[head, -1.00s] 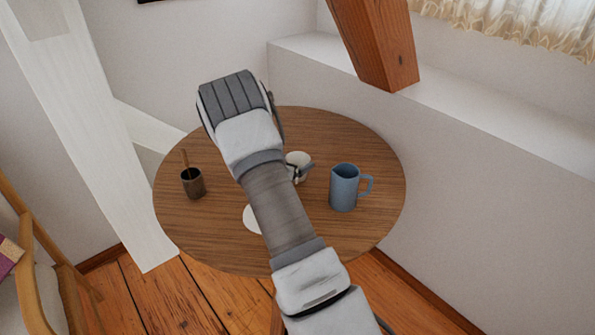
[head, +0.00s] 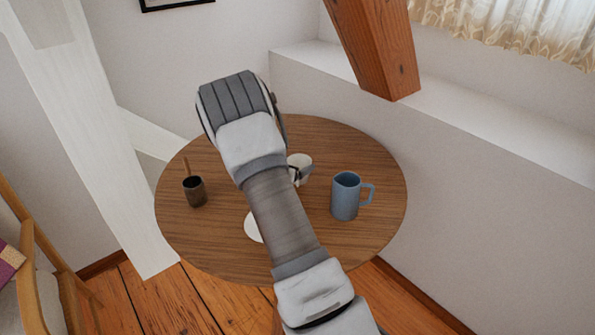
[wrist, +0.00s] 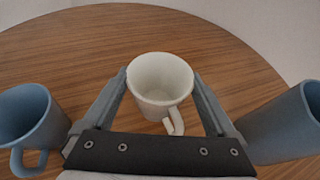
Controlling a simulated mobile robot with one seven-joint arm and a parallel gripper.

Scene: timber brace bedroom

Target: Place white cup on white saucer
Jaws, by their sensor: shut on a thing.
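The white cup (head: 301,166) shows partly behind my arm in the head view. In the wrist view the white cup (wrist: 160,80) is upright between the two fingers, its handle pointing toward the gripper body. My gripper (wrist: 160,88) is shut on the cup. In the head view only a fingertip part (head: 296,174) of the gripper shows beside the cup. The white saucer (head: 252,227) lies on the table, mostly hidden behind my forearm; it is not seen in the wrist view. I cannot tell whether the cup touches the table.
A blue mug (head: 345,197) stands right of the cup on the round wooden table (head: 225,250). A dark cup with a stick in it (head: 194,191) stands at the left. A wooden beam (head: 375,50) rises behind the table. A chair (head: 40,260) is at the lower left.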

